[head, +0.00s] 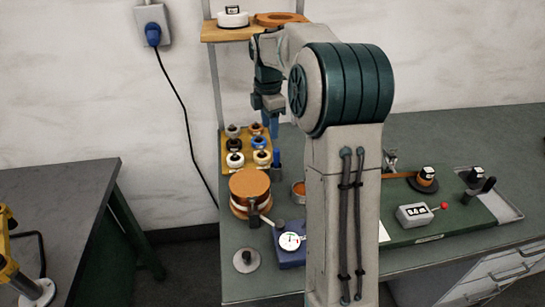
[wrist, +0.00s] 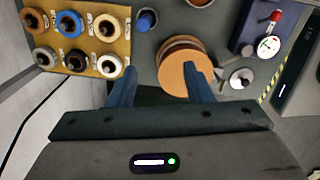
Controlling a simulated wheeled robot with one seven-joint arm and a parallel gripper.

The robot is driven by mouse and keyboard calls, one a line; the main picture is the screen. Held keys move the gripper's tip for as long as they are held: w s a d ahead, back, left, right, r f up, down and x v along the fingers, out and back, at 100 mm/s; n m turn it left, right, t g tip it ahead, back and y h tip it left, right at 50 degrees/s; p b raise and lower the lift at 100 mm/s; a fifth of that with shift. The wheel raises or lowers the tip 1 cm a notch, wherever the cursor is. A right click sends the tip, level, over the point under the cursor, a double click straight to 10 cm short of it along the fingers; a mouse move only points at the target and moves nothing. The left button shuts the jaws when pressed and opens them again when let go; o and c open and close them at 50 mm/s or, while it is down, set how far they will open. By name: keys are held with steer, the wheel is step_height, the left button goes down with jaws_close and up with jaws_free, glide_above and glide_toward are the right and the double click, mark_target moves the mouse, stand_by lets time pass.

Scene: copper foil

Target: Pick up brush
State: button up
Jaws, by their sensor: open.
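I cannot clearly pick out a brush in either view. A dark blue upright cylinder (head: 277,163) stands beside the tray of spools; it also shows in the wrist view (wrist: 147,20), and I cannot tell whether it holds a brush. My gripper (head: 271,124) hangs over the back left of the bench, partly behind my own arm. The right finger overlaps the edge of a round brown-topped stack (wrist: 184,72) in the picture. My arm hides the middle of the bench.
A yellow tray (head: 226,166) holds several spools. The brown-topped stack (head: 249,183), a small orange-filled dish (head: 299,189), a blue box with a dial (head: 288,252) and a round metal base (head: 246,260) stand nearby. A wooden shelf (head: 235,34) is above. A green mat (head: 445,222) lies right.

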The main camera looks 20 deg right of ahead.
mark_target(276, 150)
steer(key=w+d+f+n, duration=0.1)
steer(key=f, duration=0.2)
steer(key=w+f+n, duration=0.1)
steer(key=f, duration=0.2)
steer(key=w+d+f+n+p, duration=0.1)
steer(key=f, duration=0.2)
steer(key=shift+w+d+f, duration=0.15)
steer(key=shift+w+d, duration=0.05)
steer(key=shift+d, duration=0.1)
steer(key=shift+s+d+f+p, duration=0.15)
steer(key=shift+f+p, duration=0.25)
steer(key=shift+f, duration=0.95)
steer(key=shift+s+d+f+p, duration=0.15)
steer(key=shift+f+p, duration=0.25)
steer(key=shift+f, duration=0.95)
jaws_close()
